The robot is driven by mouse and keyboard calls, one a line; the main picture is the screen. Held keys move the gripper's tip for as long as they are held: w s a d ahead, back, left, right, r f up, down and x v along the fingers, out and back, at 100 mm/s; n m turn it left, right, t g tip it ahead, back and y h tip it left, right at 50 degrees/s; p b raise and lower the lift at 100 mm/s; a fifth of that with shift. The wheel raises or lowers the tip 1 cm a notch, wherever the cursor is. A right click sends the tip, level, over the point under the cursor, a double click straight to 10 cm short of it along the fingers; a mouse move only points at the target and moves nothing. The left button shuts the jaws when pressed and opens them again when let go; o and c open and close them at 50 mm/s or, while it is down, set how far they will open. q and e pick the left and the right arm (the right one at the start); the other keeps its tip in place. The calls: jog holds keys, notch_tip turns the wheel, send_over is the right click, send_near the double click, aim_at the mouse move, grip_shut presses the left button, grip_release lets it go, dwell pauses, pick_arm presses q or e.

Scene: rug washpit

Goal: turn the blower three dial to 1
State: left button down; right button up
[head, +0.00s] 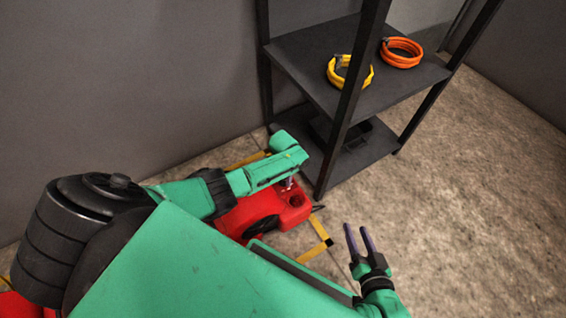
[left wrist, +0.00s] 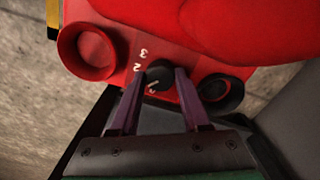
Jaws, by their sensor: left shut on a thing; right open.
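The red blower (head: 262,212) stands on the floor by the foot of the shelf, partly hidden by my left arm. In the left wrist view its red panel (left wrist: 113,62) carries a small black dial (left wrist: 158,74) with the white numerals 3 and 2 beside it. A pale mark shows on the dial's lower edge; I cannot tell clearly which number it points at. My left gripper (left wrist: 160,84) is shut on the dial, one purple finger on each side; it also shows in the head view (head: 289,184). My right gripper (head: 359,232) is open and empty above the floor.
A dark shelf rack (head: 300,60) stands behind the blower, holding a yellow coil (head: 349,82) and an orange coil (head: 402,62). Yellow tape (head: 318,245) marks the floor around the blower. Another red thing (head: 22,306) shows at lower left. The floor at right is clear.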

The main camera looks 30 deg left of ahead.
pick_arm(q)
jog(key=shift+w+d, duration=0.1)
dwell(0.4)
jog(key=shift+c, duration=1.9)
grip_release()
